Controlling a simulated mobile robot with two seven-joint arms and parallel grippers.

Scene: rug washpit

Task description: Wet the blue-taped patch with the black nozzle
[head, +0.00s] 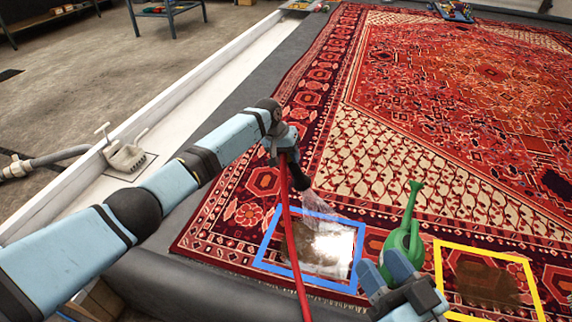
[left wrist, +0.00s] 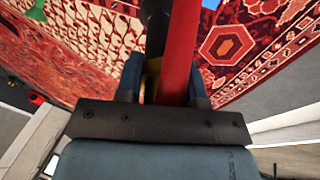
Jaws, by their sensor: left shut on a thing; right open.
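My left gripper (head: 287,150) is shut on the black nozzle (head: 299,179), above the rug just behind the blue-taped patch. The nozzle points down to the right, and a clear spray (head: 319,203) falls from it onto the patch. The blue tape (head: 263,240) frames a square; inside, brown surface (head: 300,238) shows at the left and a bright, shiny area (head: 333,246) at the right. In the left wrist view the nozzle (left wrist: 155,35) and red hose (left wrist: 181,50) lie between the fingers. My right gripper (head: 384,264) is open and empty, low by the patch's right corner.
The red hose (head: 288,225) hangs across the patch toward the front. A yellow-taped square (head: 436,265) with a brown stain lies to the right. A white pit edge (head: 200,97) runs along the left.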

